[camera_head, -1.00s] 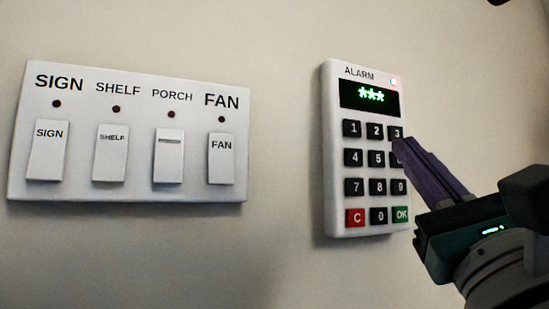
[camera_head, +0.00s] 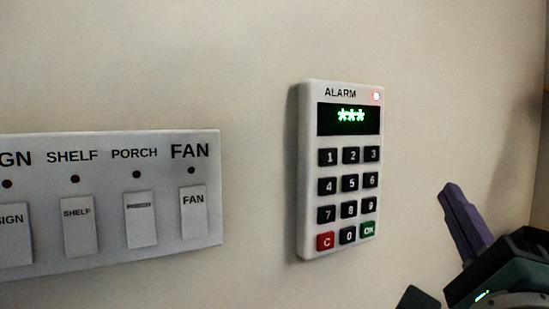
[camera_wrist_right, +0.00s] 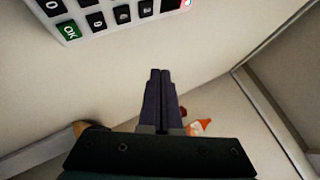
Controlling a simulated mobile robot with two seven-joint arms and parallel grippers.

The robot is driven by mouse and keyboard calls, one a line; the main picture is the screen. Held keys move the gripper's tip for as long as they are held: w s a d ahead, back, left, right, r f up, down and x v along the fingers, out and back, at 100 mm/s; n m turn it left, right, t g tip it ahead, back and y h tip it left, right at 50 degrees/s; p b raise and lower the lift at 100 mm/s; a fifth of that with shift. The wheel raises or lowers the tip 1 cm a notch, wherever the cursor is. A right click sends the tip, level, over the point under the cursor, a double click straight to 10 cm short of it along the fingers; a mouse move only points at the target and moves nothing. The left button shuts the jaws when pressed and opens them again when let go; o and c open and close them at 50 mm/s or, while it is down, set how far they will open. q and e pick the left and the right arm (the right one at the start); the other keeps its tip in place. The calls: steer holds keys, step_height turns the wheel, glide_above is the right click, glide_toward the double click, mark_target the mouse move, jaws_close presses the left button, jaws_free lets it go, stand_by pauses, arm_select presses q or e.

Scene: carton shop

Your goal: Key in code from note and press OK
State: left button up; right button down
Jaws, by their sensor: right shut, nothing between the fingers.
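The white ALARM keypad (camera_head: 308,215) hangs on the wall in the head view. Its dark display (camera_head: 349,118) shows three green asterisks, and a small light glows at its top right. The green OK key (camera_head: 368,229) is at the bottom right and the red C key (camera_head: 325,241) at the bottom left. My right gripper (camera_head: 447,190) is shut and empty, to the right of the keypad and apart from it. In the right wrist view the shut fingers (camera_wrist_right: 160,75) point toward the wall, with the keypad's OK key (camera_wrist_right: 69,31) at the upper left. No note is in view.
A white switch panel (camera_head: 100,150) labelled SHELF, PORCH and FAN is left of the keypad, its left end cut off. The wall between them is bare. In the right wrist view an orange and white object (camera_wrist_right: 198,127) lies beyond the gripper, partly hidden.

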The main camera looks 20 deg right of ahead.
mark_target(371, 180)
steer(key=w+b, duration=0.2)
steer(key=w, duration=0.6)
steer(key=shift+w+a, duration=0.35)
steer(key=shift+w, duration=0.05)
stand_by(0.6)
stand_by(0.9)
steer(key=shift+w, duration=0.1)
stand_by(0.5)
steer(key=shift+w, duration=0.35)
